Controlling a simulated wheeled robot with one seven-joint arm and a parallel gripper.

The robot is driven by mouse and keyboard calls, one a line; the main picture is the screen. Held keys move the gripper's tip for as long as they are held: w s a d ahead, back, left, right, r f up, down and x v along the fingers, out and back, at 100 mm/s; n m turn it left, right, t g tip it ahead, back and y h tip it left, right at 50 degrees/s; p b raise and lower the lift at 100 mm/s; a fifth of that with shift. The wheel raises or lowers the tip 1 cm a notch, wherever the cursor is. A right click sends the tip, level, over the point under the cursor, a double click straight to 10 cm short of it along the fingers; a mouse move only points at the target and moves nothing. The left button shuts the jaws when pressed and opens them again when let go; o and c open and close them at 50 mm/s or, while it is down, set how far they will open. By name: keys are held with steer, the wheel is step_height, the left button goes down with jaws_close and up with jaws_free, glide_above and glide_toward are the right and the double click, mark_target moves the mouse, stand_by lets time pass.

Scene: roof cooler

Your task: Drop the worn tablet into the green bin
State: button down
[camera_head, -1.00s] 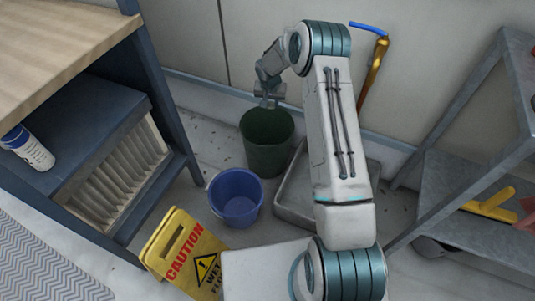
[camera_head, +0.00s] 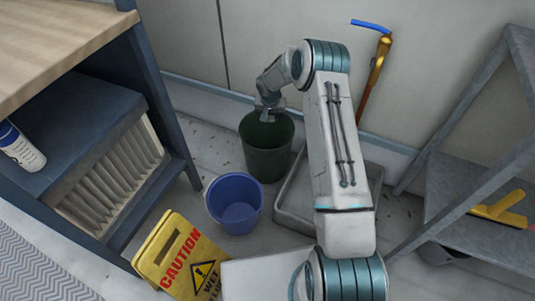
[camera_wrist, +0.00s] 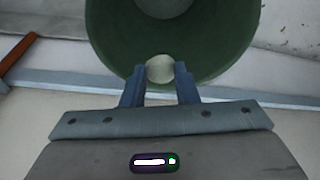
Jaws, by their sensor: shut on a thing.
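The green bin (camera_head: 266,150) stands on the floor near the back wall. In the wrist view its round green wall (camera_wrist: 225,40) fills the top, and I look down into it. My gripper (camera_head: 268,115) is over the rim of the bin at its upper edge. In the wrist view my gripper (camera_wrist: 160,75) is shut on the worn tablet (camera_wrist: 160,69), a pale round piece between the two fingertips. The tablet shows against the inside of the bin. In the head view the tablet is too small to make out.
A blue bucket (camera_head: 234,200) stands in front of the bin to the left. A yellow caution sign (camera_head: 185,262) is nearer. A grey tray (camera_head: 293,205) lies right of the bin, partly behind my arm. Shelving stands on both sides (camera_head: 150,100).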

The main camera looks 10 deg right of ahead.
steer(key=c, duration=1.1)
jaws_free()
steer(key=shift+o, duration=0.2)
steer(key=shift+r, duration=0.15)
steer(key=p+v, duration=0.4)
steer(key=v, duration=0.9)
steer(key=shift+r, duration=0.3)
